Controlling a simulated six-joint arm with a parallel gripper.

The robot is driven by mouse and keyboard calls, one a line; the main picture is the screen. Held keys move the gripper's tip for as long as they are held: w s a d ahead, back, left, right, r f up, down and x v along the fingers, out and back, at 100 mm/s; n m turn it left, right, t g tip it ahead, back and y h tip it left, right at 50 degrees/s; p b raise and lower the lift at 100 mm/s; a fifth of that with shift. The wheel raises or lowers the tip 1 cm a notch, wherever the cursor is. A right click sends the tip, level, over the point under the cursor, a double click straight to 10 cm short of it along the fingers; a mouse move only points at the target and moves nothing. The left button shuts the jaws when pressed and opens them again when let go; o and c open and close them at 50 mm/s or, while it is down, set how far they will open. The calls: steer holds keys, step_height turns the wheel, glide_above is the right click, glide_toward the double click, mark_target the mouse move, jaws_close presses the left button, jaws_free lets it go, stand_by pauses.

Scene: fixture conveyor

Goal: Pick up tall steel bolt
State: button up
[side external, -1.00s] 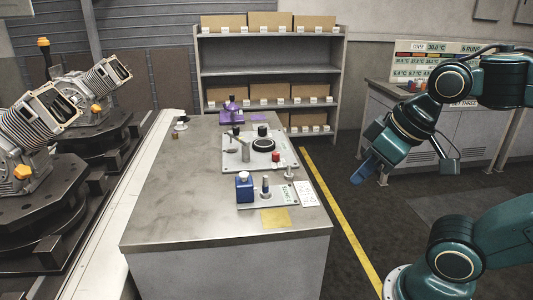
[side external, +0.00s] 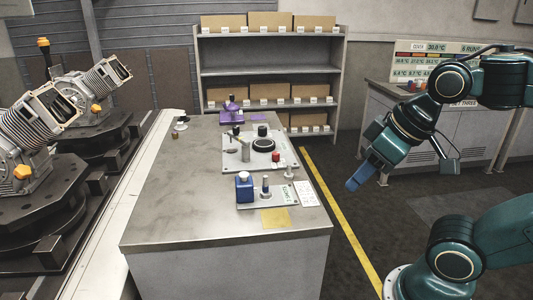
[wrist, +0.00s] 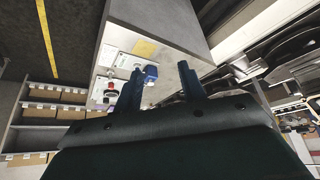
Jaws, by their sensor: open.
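An upright steel bolt-like piece (side external: 265,187) stands on the small front plate on the steel table, just right of a blue block (side external: 244,187). A shorter upright metal piece (side external: 290,172) stands behind it to the right. I cannot tell for certain which is the tall steel bolt. My gripper (side external: 369,182) is open and empty, in the air right of the table and apart from everything. In the wrist view its two blue fingers (wrist: 159,72) are spread. The blue block (wrist: 151,71) shows beyond them; the bolt is too small or hidden there to tell.
A larger plate (side external: 236,163) behind carries a black ring, a red knob and a grey post. A purple device (side external: 231,112) stands farther back. A yellow sheet (side external: 275,217) and a white card (side external: 306,193) lie near the front right.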

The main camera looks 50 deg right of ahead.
steer(key=n+g, duration=0.6)
steer(key=n, duration=1.4)
glide_above(264, 177)
step_height(264, 177, down, 10)
steer(key=shift+d, duration=0.15)
steer(key=shift+f, duration=0.15)
steer(key=shift+f, duration=4.2)
